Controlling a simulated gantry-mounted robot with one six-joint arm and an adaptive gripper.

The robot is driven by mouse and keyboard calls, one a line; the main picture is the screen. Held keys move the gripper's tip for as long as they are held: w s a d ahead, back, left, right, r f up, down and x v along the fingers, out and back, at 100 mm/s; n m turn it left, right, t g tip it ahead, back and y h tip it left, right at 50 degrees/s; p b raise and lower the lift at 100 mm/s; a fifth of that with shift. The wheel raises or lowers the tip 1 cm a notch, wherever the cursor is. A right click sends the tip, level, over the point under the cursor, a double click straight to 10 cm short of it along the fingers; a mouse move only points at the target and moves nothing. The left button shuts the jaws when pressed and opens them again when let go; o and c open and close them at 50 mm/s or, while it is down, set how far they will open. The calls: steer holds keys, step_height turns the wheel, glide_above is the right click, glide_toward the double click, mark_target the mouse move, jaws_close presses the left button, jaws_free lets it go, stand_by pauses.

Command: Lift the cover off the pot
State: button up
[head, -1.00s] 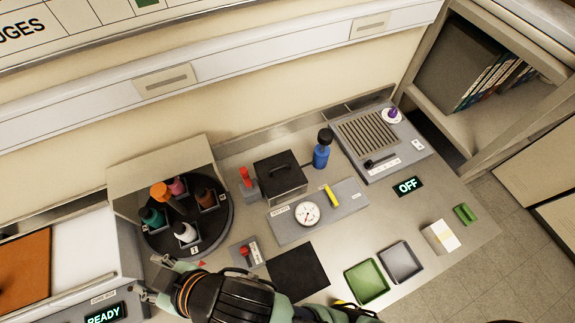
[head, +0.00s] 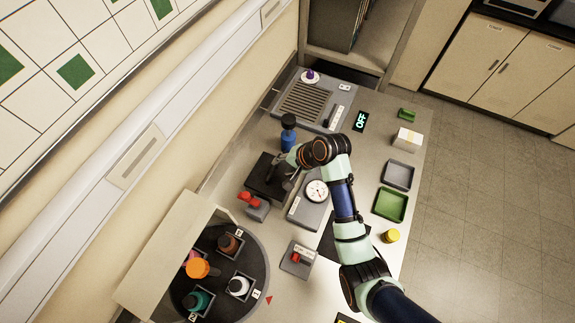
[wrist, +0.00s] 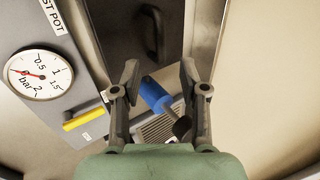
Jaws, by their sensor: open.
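The pot (head: 260,187) is a dark square box with a flat dark cover, set behind the gauge plate in the head view. The cover's black bar handle (wrist: 152,35) shows at the top of the wrist view, beyond my fingertips. My gripper (wrist: 159,72) is open and empty. In the head view my gripper (head: 287,168) is over the right part of the pot and hides some of the cover. I cannot tell its exact height above the cover. The fingers appear apart from the handle.
A blue bottle (head: 288,140) stands close beside the pot; it shows between my fingers in the wrist view (wrist: 152,92). The gauge plate (wrist: 48,112) carries a dial and a yellow lever (wrist: 86,118). A red-handled block (head: 255,207) is near the pot. A turntable (head: 222,300) holds several bottles.

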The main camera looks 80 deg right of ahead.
mark_target(273, 170)
steer(key=b+x, duration=0.1)
steer(key=x, duration=0.6)
steer(key=shift+f, duration=0.1)
steer(key=shift+a, duration=0.1)
jaws_close()
stand_by(0.4)
